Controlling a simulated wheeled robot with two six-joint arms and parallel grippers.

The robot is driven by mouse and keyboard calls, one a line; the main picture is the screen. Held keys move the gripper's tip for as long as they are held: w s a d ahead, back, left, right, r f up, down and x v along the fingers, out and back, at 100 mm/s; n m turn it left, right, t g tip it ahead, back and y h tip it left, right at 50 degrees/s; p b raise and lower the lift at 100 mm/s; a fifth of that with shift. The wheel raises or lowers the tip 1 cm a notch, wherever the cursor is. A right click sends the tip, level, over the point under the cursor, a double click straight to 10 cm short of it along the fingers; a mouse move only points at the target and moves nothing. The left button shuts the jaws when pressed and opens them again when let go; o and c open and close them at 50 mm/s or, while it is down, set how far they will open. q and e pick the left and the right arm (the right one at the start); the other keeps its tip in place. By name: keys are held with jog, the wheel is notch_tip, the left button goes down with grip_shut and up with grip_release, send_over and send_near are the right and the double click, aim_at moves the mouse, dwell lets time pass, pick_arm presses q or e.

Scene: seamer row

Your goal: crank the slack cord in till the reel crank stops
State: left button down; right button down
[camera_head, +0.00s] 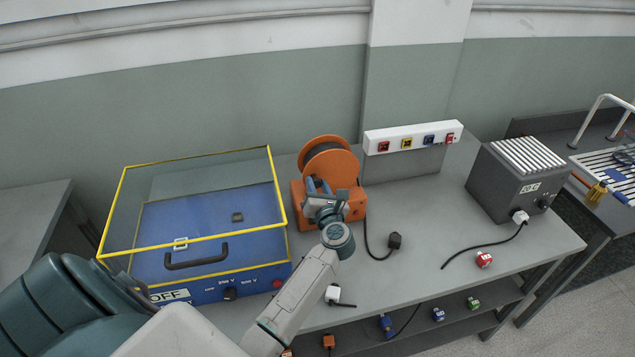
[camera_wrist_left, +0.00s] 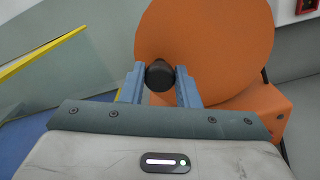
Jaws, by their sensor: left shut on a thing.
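The orange cord reel (camera_head: 328,160) stands on the grey bench, right of the blue test box. Its round orange side disc (camera_wrist_left: 215,45) fills the upper middle of the left wrist view. My left gripper (camera_head: 318,186) is at the front of the reel. In the left wrist view its blue fingers (camera_wrist_left: 160,78) are shut on the black crank knob (camera_wrist_left: 159,74). The crank arm behind the knob is hidden. A black cord with a black plug (camera_head: 394,240) runs from the reel's right side and lies on the bench. My right gripper is not in view.
The blue box with a yellow-edged clear cover (camera_head: 190,205) stands close on the left. A white socket strip (camera_head: 412,138) is behind on the right. A dark grey heater-like box (camera_head: 515,180) stands at the right, its cord on the bench. Loose plugs lie below the bench top.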

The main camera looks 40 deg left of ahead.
pick_arm(q)
jog(key=shift+w+d+r+m+p, duration=0.1)
jog(key=shift+r+m+p, duration=0.2)
jog(key=shift+m+p, duration=0.3)
jog(key=shift+d+r+m+p, duration=0.1)
jog(key=shift+r+m+p, duration=0.2)
jog(key=shift+m+p, duration=0.3)
jog(key=c, duration=1.1)
grip_release()
jog(key=shift+d+f, duration=0.1)
jog(key=shift+d, duration=0.05)
jog(key=b+v, duration=0.4)
jog(key=v, duration=0.6)
jog(key=shift+s+d, duration=0.1)
jog(key=shift+s, duration=0.1)
